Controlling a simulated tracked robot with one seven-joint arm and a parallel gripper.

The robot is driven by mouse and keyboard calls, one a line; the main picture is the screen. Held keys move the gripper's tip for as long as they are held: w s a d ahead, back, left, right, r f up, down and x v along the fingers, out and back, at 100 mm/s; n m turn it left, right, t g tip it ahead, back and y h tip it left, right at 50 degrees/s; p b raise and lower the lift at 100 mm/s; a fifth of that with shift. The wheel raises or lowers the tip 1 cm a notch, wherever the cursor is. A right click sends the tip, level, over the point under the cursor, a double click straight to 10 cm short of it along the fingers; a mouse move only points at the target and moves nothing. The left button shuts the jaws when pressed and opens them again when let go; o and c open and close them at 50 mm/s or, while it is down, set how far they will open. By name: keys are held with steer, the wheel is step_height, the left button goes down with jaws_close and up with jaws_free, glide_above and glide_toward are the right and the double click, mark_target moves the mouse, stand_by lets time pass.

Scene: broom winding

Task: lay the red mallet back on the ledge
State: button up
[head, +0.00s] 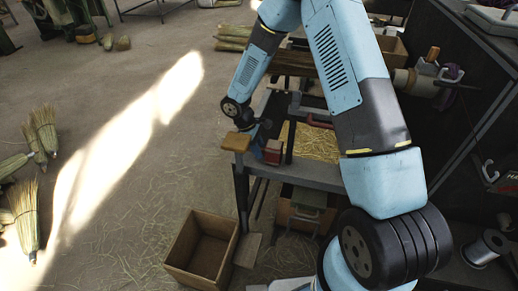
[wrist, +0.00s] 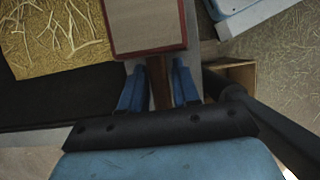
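The red mallet (wrist: 148,28) has a block head with a pale wooden face and red sides, and a brown handle. My gripper (wrist: 159,88) has its blue fingers on both sides of the handle, close against it. In the head view the mallet (head: 272,153) is at the front left of the bench, beside my gripper (head: 259,150). The grey ledge (head: 312,175) runs along the bench front. In the wrist view a grey strip of it (wrist: 192,35) shows under the mallet head. Whether the mallet touches the ledge cannot be told.
A straw-filled tray (head: 312,143) lies behind the ledge, with a red handle (head: 320,123) near it. A tan wooden block (head: 236,142) is at the bench's left corner. An open wooden box (head: 200,246) stands on the floor below. Brooms (head: 27,215) lie far left.

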steer(key=o, duration=0.4)
steer(key=shift+r, duration=0.1)
steer(key=v, duration=1.3)
steer(key=s+d+r+m+t, duration=0.1)
steer(key=d+r+m, duration=0.1)
steer(key=d+r, duration=0.35)
steer(key=s+d+r+m, duration=0.1)
steer(key=d+r, duration=0.1)
steer(key=r, duration=0.6)
steer(key=s+d+r+m+t+y, duration=0.35)
steer(key=s+d+r+m, duration=0.35)
steer(key=s+d+r, duration=0.65)
steer(key=s+r+m+t, duration=0.1)
steer(key=s, duration=0.3)
steer(key=s+d+r+m+t, duration=0.1)
steer(key=s+r, duration=0.1)
steer(key=s, duration=0.2)
steer(key=s+r+m+t, duration=0.1)
steer(key=s+m, duration=0.1)
steer(key=s, duration=0.2)
steer(key=shift+d+r+y, duration=0.25)
steer(key=shift+d+y, duration=0.1)
